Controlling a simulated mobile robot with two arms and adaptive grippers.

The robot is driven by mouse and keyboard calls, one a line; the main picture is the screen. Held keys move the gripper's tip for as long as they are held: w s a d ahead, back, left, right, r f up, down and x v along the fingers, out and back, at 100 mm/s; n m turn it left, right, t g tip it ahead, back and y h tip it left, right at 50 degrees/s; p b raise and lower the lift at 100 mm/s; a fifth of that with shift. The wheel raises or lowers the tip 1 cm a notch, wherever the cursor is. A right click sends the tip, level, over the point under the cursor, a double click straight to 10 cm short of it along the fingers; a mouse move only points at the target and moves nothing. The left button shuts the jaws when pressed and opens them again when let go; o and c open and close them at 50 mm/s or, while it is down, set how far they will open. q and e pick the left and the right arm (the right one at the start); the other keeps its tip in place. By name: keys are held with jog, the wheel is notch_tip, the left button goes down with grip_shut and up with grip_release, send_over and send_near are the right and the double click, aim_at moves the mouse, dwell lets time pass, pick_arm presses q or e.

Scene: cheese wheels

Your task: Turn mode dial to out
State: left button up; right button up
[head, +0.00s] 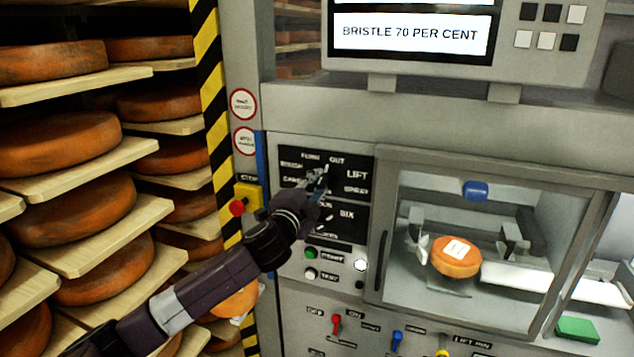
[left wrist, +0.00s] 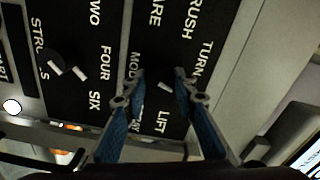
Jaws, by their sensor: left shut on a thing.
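The mode dial (left wrist: 165,87) is a dark knob with a short white mark on a black panel. In the left wrist view my left gripper (left wrist: 160,78) has one blue-padded finger on each side of it and is shut on it. In the head view the gripper (head: 318,182) covers most of the dial. The OUT label (head: 337,160) is at the panel's top right, above LIFT (head: 357,174). In the wrist view a finger hides OUT. The white mark slants roughly towards that hidden spot, but I cannot confirm its exact setting. My right gripper is out of view.
A second dial (left wrist: 68,66) with number labels sits below the mode dial. A red stop button (head: 237,208) is to the left. A glass-fronted chamber (head: 400,215) holding an orange cheese wheel (head: 456,257) is to the right. Shelved cheese wheels (head: 60,145) fill the left.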

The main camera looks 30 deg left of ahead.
pick_arm(q)
jog(key=shift+m, duration=0.4)
jog(key=o, duration=1.1)
jog(key=v, duration=1.2)
jog(key=shift+f, duration=0.1)
